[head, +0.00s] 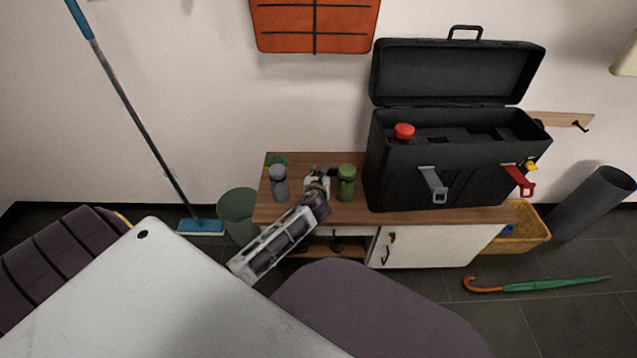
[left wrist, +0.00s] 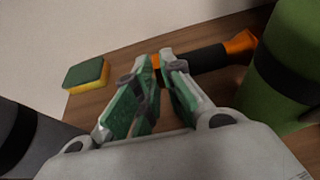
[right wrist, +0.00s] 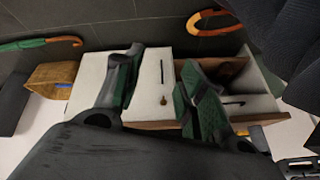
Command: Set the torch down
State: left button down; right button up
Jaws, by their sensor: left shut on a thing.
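The torch (left wrist: 205,58) has a black body and an orange head. In the left wrist view it lies across the fingertips of my left gripper (left wrist: 158,60), with its head pointing right towards a green bottle (left wrist: 280,65). My left gripper is shut on the torch's tail end, low over the wooden top; I cannot tell whether the torch touches the wood. In the head view my left gripper (head: 318,178) is between the grey bottle (head: 279,185) and the green bottle and mostly hides the torch. My right gripper (right wrist: 160,90) is open and empty in the right wrist view.
The wooden bench top (head: 295,214) also carries a yellow-green sponge (left wrist: 86,76) at the back left and a large open black toolbox (head: 440,170) on the right. The green bottle is close beside the torch's head. Bare wood shows between sponge and torch.

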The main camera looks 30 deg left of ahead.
pick_arm(q)
jog(key=shift+f+b, duration=0.3)
jog(key=shift+f, duration=0.2)
jog(key=shift+f+b, duration=0.45)
jog(key=shift+f, duration=0.3)
jog(key=shift+f+b, duration=0.3)
jog(key=shift+f, duration=0.3)
pick_arm(e)
jog(key=shift+t+y, duration=0.3)
jog(key=shift+t, duration=0.2)
jog(key=shift+w+a+f, duration=0.1)
jog(key=shift+a+f, duration=0.15)
jog(key=shift+f, duration=0.9)
jog(key=shift+a+f, duration=0.25)
jog(key=shift+f, duration=0.85)
pick_arm(q)
jog(key=shift+f, duration=0.1)
jog(key=c, duration=1.5)
grip_release()
